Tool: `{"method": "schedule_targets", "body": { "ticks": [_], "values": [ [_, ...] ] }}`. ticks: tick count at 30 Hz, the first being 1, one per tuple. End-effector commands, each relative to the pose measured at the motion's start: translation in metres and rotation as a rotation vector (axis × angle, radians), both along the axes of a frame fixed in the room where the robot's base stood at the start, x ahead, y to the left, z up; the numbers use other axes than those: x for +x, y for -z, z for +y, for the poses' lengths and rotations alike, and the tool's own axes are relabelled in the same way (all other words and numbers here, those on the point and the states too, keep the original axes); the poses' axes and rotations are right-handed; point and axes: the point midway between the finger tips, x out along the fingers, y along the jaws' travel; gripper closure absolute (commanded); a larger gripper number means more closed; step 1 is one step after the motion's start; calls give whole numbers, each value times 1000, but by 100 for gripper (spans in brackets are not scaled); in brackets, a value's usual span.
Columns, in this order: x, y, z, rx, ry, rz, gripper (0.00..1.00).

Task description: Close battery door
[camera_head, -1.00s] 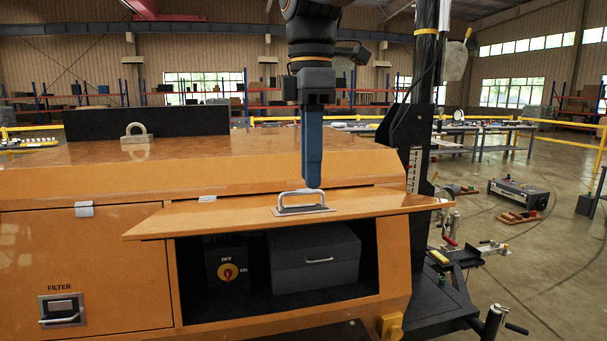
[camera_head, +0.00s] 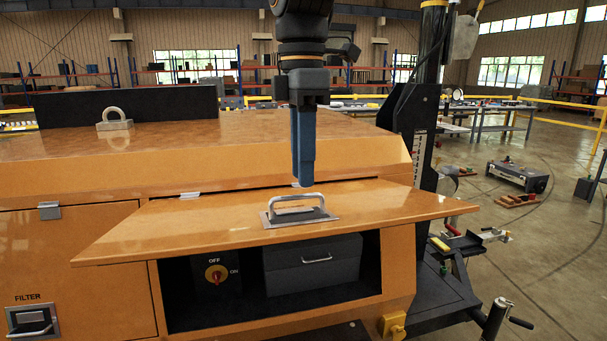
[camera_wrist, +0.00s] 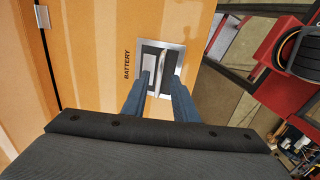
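The orange battery door (camera_head: 190,225) is open, hinged along its top edge and swung out like a shelf above the dark battery compartment (camera_head: 180,290). Its metal handle (camera_head: 297,212) stands on its upper face. My gripper (camera_head: 303,184) points down, with its blue fingertips just above and behind the handle in the head view. In the wrist view, the door (camera_wrist: 100,60) shows its BATTERY label, and the two blue fingers of my gripper (camera_wrist: 160,85) are apart, one on each side of the handle (camera_wrist: 164,60). Whether they touch it I cannot tell.
Inside the compartment are a dark box (camera_head: 312,265) and a red-yellow rotary switch (camera_head: 216,275). A closed filter door (camera_head: 70,260) is on the left. A black mast (camera_head: 425,90) stands close on the right. A lifting eye (camera_head: 113,120) is on the top.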

Motion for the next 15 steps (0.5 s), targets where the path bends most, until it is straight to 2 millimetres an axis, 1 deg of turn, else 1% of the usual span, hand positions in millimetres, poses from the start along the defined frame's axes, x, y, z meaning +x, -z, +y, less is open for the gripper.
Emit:
{"method": "schedule_targets", "body": {
  "ticks": [3, 6, 9, 15],
  "values": [
    [-1, 15, -1, -1, 1, 2, 74],
    [-1, 24, -1, 0, 2, 1, 74],
    [0, 28, -2, 0, 3, 0, 74],
    [0, 30, -2, 0, 5, 0, 74]
  ]
}}
